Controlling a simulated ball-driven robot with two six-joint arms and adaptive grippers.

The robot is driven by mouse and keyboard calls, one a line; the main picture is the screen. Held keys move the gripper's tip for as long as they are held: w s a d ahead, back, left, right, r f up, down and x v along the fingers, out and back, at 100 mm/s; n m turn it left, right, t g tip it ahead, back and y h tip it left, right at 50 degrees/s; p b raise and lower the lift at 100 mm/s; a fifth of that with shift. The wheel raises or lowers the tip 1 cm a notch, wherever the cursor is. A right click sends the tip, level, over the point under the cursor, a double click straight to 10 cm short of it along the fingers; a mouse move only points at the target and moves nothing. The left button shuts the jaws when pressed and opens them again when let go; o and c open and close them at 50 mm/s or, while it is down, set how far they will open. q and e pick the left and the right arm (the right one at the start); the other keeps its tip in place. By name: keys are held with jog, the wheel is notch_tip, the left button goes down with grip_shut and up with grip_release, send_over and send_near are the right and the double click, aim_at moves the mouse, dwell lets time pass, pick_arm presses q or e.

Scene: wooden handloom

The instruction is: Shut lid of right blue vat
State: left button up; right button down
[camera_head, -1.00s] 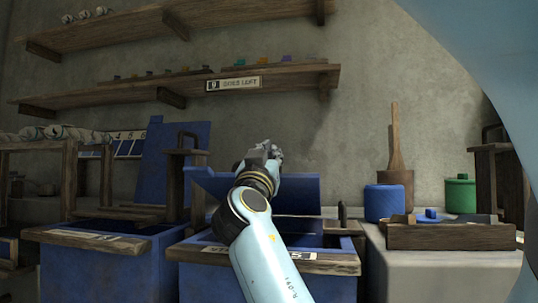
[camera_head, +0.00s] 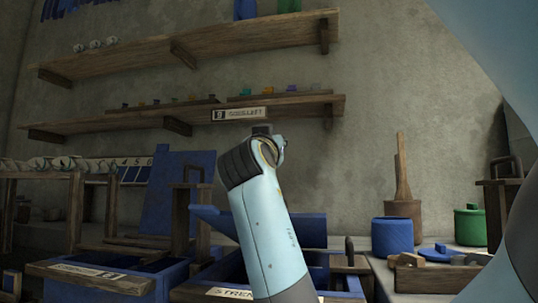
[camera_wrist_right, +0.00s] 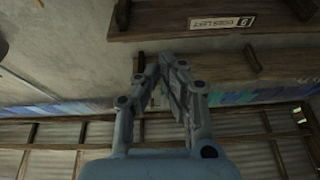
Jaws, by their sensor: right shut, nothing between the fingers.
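The right blue vat (camera_head: 215,270) stands low in the middle of the head view, with a pale label on its wooden front rim. Its blue lid (camera_head: 305,231) stands tilted up at the back, so the vat is open; my right arm covers the lid's middle. My right arm rises in front of the vat, its wrist above the lid. In the head view my right gripper is mostly hidden behind that wrist. In the right wrist view the gripper (camera_wrist_right: 160,75) is shut and empty, apart from the lid, facing the wall and shelf. My left gripper is not in view.
The left blue vat (camera_head: 90,279) has its lid (camera_head: 174,205) standing up. A wooden shelf (camera_head: 180,116) with a label is on the wall above my wrist. A blue pot (camera_head: 392,237), a green pot (camera_head: 469,226) and a wooden tray (camera_head: 435,279) stand at right.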

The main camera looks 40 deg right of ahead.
jog(key=w+r+g+y+p, duration=0.35)
jog(key=r+y+p, duration=0.3)
jog(key=p, duration=1.05)
jog(key=s+a+f+g+y+p, duration=0.4)
jog(key=g+p, duration=0.3)
jog(key=p, duration=0.9)
jog(key=shift+y, duration=0.55)
jog(key=x, duration=0.7)
jog(key=a+f+b+x, duration=0.1)
jog(key=x, duration=0.3)
jog(key=shift+s, duration=0.25)
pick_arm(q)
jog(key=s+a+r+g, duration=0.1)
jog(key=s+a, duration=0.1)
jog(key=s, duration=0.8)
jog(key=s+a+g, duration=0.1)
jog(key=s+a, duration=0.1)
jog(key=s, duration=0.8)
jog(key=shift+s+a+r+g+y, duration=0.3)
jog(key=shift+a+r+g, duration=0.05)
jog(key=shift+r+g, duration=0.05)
pick_arm(e)
jog(key=shift+s+a+f, duration=0.1)
jog(key=shift+a+f, duration=0.05)
jog(key=shift+f, duration=0.5)
